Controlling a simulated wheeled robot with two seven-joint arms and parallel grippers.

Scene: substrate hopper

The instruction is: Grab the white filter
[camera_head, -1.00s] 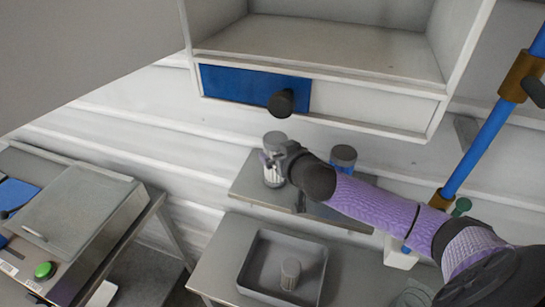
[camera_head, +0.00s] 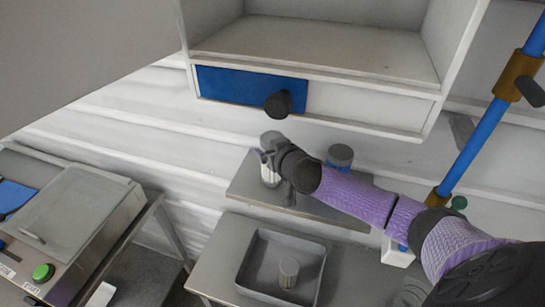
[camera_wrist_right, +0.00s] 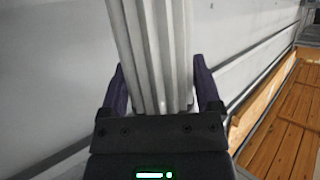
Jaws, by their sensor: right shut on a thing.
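The white filter (camera_head: 270,177) is a pleated white cylinder with a grey cap. It is upright at the left end of the small grey shelf (camera_head: 243,186) in the head view. My right gripper (camera_head: 268,160) is at the filter, its fingers shut around it. In the right wrist view the white pleats of the filter (camera_wrist_right: 150,60) fill the space between the two fingers of my right gripper (camera_wrist_right: 158,92). I cannot tell if the filter's base touches the shelf. My left gripper is not in view.
A blue filter with a grey cap (camera_head: 340,156) stands farther right on the shelf, behind my right arm. A grey tray (camera_head: 248,262) below holds a small grey cylinder (camera_head: 289,272). A white cabinet with a blue panel (camera_head: 235,86) and black knob (camera_head: 278,104) hangs above.

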